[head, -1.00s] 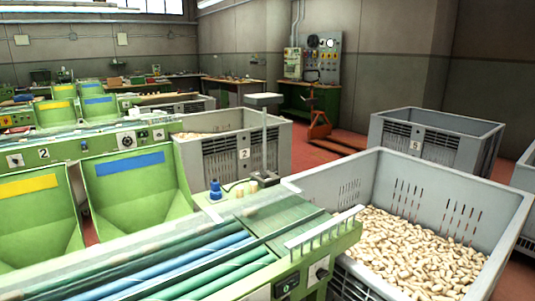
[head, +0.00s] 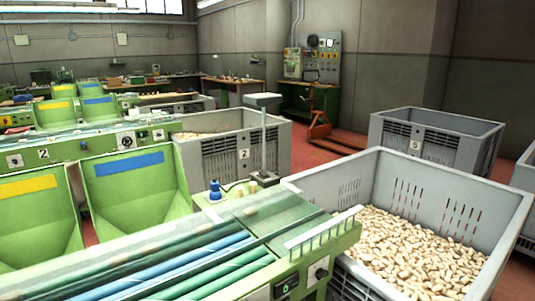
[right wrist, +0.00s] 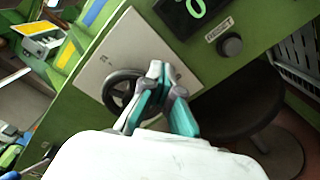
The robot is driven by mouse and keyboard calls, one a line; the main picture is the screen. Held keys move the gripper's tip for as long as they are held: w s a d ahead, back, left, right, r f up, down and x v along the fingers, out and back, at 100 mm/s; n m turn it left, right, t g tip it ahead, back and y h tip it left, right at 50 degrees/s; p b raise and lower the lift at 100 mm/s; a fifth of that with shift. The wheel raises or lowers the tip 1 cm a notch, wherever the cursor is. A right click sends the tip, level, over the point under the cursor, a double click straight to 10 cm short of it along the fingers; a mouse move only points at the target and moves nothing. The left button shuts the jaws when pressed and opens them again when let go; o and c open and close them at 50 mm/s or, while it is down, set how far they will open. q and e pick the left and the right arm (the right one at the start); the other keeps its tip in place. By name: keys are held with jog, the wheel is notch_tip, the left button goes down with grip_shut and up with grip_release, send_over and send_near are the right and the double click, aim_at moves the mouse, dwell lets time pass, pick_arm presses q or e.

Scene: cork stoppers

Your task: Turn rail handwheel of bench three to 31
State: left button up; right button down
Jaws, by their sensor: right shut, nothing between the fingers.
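The black rail handwheel (right wrist: 116,98) sits on a pale square plate with small marks on the green bench front in the right wrist view. My right gripper (right wrist: 167,80), with grey and teal fingers, is shut and empty in front of the wheel's right side. It hides part of the wheel, and I cannot tell whether it touches the rim. A black display (right wrist: 183,15) with a green digit, looking like 0, is above the plate and partly cut off. It also shows in the head view (head: 286,287). My left gripper is not in view.
A dark round knob (right wrist: 230,45) is right of the plate, beside a small label. In the head view, a grey crate of corks (head: 510,205) stands right of the near green bench (head: 345,245). Bench 2 (head: 75,150) is behind. A dark stool (right wrist: 235,105) is below the panel.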

jog(key=shift+s+a+r, duration=0.1)
jog(key=shift+a+r, duration=0.1)
jog(key=shift+r, duration=0.05)
jog(key=shift+s+a+r+p, duration=0.2)
jog(key=shift+a+r+p, duration=0.05)
jog(key=shift+r+p, duration=0.5)
jog(key=shift+s+a+r, duration=0.1)
jog(key=shift+a+r, duration=0.05)
jog(key=shift+r, duration=0.15)
jog(key=shift+s+a+r+p, duration=0.35)
jog(key=shift+a+r+p, duration=0.05)
jog(key=shift+p, duration=0.2)
jog(key=shift+s, duration=0.1)
